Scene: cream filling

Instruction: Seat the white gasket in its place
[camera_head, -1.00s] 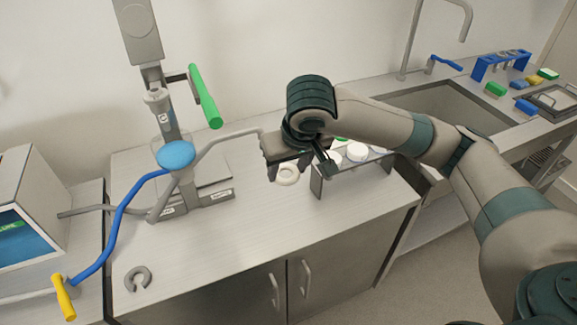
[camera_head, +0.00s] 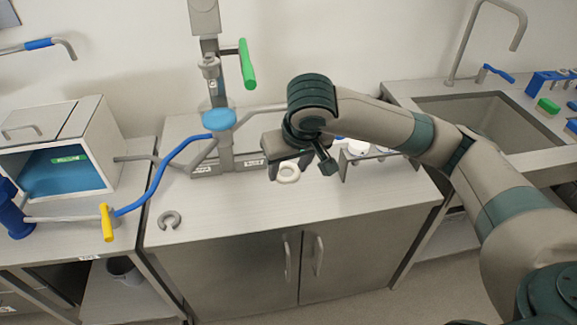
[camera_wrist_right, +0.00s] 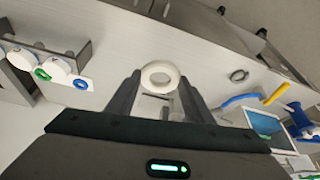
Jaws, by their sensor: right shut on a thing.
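The white gasket (camera_head: 289,172) is a thick ring. My right gripper (camera_head: 281,171) is shut on it, holding it above the counter between the filling machine and a small rack. In the right wrist view the gasket (camera_wrist_right: 160,76) sits between the two fingertips (camera_wrist_right: 160,88), with its hole facing the camera. The filling machine (camera_head: 226,150) has a blue disc-shaped part (camera_head: 219,119), a green handle (camera_head: 247,64) and grey pipes. A grey open clamp ring (camera_head: 170,220) lies on the counter at the front left. My left gripper is not in view.
A small rack (camera_head: 345,166) with white round parts stands right of my gripper, partly hidden by it. A blue-hosed pipe (camera_head: 160,180) with a yellow handle (camera_head: 106,222) runs left of the machine. A sink (camera_head: 490,120) is at the right. The front counter is mostly clear.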

